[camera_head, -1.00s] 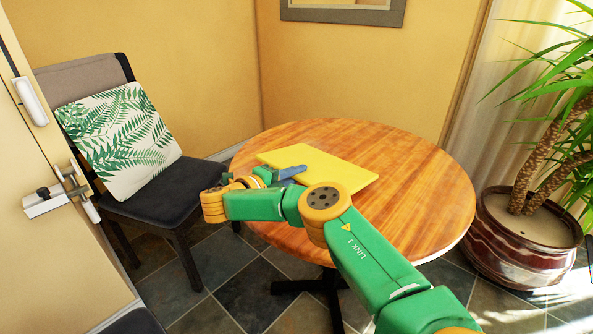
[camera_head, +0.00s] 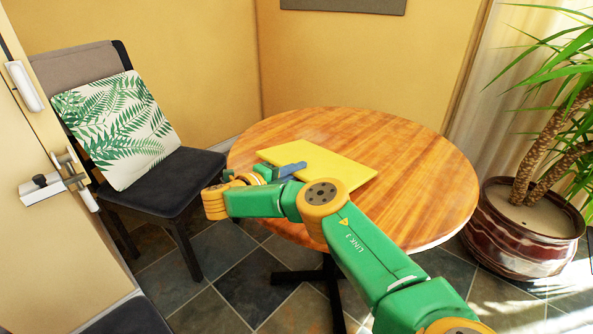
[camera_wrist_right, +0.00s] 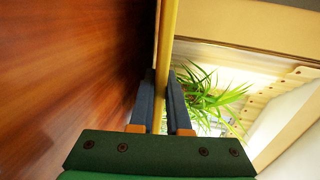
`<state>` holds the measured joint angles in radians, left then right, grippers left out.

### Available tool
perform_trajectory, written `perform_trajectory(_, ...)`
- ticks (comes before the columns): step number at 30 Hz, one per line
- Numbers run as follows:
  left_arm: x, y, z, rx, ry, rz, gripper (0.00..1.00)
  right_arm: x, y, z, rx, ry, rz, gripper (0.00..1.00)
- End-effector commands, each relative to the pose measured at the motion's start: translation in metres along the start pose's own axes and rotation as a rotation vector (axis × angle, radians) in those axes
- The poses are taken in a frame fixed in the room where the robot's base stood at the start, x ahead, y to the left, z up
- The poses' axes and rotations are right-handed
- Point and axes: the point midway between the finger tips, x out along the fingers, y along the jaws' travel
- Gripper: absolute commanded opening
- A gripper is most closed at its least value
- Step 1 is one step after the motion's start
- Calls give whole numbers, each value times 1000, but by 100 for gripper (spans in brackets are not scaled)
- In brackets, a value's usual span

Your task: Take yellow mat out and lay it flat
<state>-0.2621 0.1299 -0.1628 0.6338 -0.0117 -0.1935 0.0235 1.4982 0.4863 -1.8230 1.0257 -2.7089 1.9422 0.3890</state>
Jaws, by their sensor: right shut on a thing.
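The yellow mat (camera_head: 322,162) is a flat, stiff-looking rectangle over the round wooden table (camera_head: 425,185), roughly level. My right gripper (camera_head: 297,169) is shut on its left part, with one blue finger showing on top. In the right wrist view the mat (camera_wrist_right: 169,35) is a thin edge-on strip between the two blue fingers (camera_wrist_right: 163,80), with the tabletop (camera_wrist_right: 70,80) close on one side. I cannot tell whether the mat touches the table. My arm hides part of the mat's near edge. My left gripper is out of view.
The visible tabletop around the mat is bare. A dark chair with a leaf-print cushion (camera_head: 115,130) stands left of the table. A door with a handle (camera_head: 42,188) is at the left edge. A potted plant (camera_head: 525,225) stands at the right.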

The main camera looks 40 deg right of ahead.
Motion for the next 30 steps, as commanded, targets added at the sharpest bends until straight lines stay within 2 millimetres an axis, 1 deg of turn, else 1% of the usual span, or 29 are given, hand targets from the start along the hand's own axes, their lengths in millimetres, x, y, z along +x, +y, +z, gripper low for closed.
perform_trajectory(8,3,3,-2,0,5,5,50,1,4,0,0,0,-5,0)
perform_trajectory(16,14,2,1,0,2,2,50,0,13,-1,1,1,-54,0)
perform_trajectory(23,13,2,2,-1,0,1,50,0,12,-1,2,1,-62,0)
perform_trajectory(24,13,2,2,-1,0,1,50,0,12,-1,2,1,-62,23)
perform_trajectory(26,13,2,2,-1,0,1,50,0,12,-1,2,0,-62,39)
perform_trajectory(27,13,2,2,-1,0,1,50,0,12,-1,2,0,-62,50)
perform_trajectory(30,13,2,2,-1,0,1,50,0,12,-1,1,0,-61,50)
